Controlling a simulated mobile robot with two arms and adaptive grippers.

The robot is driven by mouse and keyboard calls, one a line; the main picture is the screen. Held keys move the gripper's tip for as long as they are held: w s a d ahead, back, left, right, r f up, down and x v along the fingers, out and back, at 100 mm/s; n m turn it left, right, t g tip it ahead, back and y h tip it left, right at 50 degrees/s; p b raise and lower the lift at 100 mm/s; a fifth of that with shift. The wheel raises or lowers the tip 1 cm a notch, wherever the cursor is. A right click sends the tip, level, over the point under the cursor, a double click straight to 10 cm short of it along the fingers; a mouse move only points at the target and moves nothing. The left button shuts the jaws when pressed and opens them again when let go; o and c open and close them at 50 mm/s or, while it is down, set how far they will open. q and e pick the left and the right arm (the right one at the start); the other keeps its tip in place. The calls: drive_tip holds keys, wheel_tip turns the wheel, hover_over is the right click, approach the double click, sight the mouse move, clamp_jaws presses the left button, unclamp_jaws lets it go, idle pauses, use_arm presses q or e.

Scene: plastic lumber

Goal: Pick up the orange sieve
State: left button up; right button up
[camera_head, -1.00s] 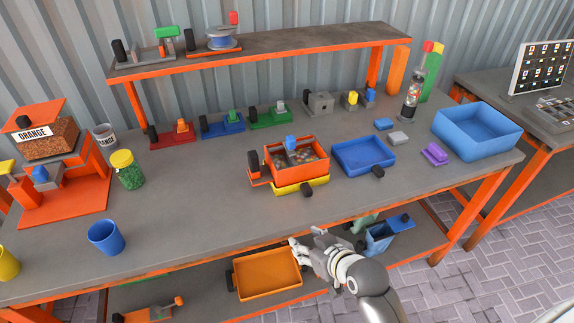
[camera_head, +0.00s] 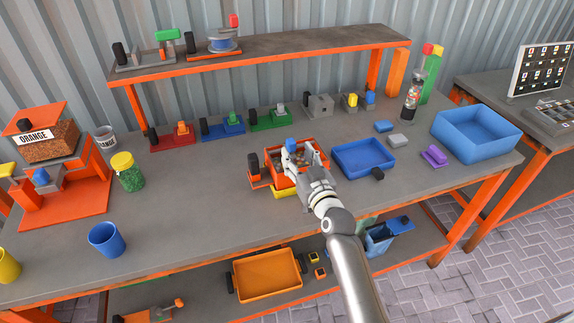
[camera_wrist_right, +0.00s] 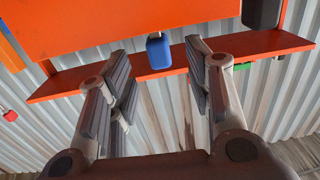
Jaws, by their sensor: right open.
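The orange sieve (camera_head: 278,176) is an orange box on the bench, with a black handle on its left and a blue knob (camera_head: 290,145) at its top. A yellow tray (camera_head: 283,194) shows beneath it. My right gripper (camera_head: 298,160) is over the sieve, close to the knob, and hides part of its near right side. In the right wrist view the gripper (camera_wrist_right: 158,85) is open. The blue knob (camera_wrist_right: 158,50) shows between and beyond the fingers, with an orange wall (camera_wrist_right: 110,22) across the top. Contact cannot be told. My left gripper is not seen.
A blue tray (camera_head: 346,171) stands close to the right of the sieve, near my right arm. A blue cup (camera_head: 107,240) is at the front left. A large blue bin (camera_head: 473,148) is at the right. A raised shelf (camera_head: 260,46) runs behind.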

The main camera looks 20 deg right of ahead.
sight(292, 146)
drive_tip(key=shift+w+a+r+p, duration=0.15)
drive_tip(key=shift+w+p, duration=0.2)
drive_tip(key=shift+w, duration=1.15)
drive_tip(key=shift+w+a+r+p, duration=0.15)
drive_tip(key=shift+w+p, duration=0.15)
drive_tip(key=shift+w, duration=1.15)
drive_tip(key=shift+f, duration=0.1)
drive_tip(key=shift+c, duration=0.4)
clamp_jaws()
